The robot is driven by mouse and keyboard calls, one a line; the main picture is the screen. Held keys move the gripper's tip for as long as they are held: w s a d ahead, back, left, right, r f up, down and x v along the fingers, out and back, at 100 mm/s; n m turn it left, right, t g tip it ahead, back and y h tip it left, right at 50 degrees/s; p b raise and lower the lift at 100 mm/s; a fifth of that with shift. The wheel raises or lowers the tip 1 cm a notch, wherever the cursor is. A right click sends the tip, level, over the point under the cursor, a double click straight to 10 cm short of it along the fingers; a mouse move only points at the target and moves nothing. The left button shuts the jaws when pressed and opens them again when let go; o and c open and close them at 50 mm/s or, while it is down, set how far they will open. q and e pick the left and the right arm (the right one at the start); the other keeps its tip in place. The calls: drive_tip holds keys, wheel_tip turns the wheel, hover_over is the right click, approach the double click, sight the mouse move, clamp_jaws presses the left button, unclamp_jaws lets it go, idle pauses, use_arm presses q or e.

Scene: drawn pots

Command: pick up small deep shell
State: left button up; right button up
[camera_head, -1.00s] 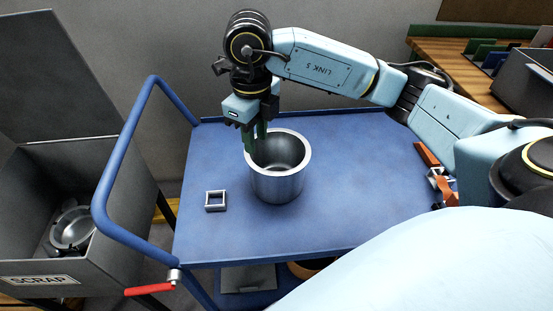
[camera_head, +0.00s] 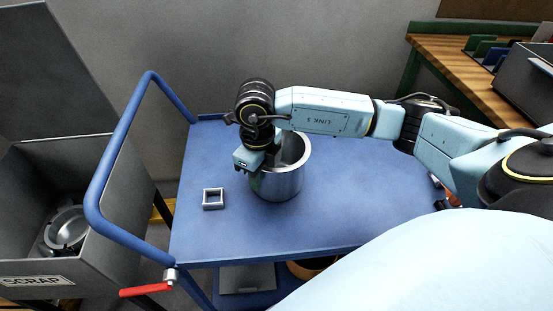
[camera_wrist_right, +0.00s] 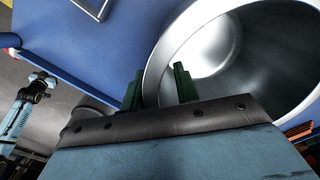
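The small deep shell, a shiny metal pot (camera_head: 283,184), stands upright on the blue cart. It also fills the upper right of the right wrist view (camera_wrist_right: 160,60). My right gripper (camera_head: 256,166) is low at its left rim. In the right wrist view the green fingers (camera_wrist_right: 158,88) are apart, one inside the shell and one outside, with the wall between them. I see no clear grip on the wall; the fingertips are partly hidden. My left arm (camera_wrist_right: 25,105) shows small at the left of the right wrist view, its fingers too small to read.
A small square metal frame (camera_head: 213,198) lies left of the shell on the blue cart top (camera_head: 350,210). The cart's blue handle (camera_head: 112,165) rises at left. A grey scrap bin (camera_head: 35,240) holds metal pots. A wooden bench (camera_head: 450,70) stands at back right.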

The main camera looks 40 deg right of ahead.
drive_tip(key=shift+c, duration=0.3)
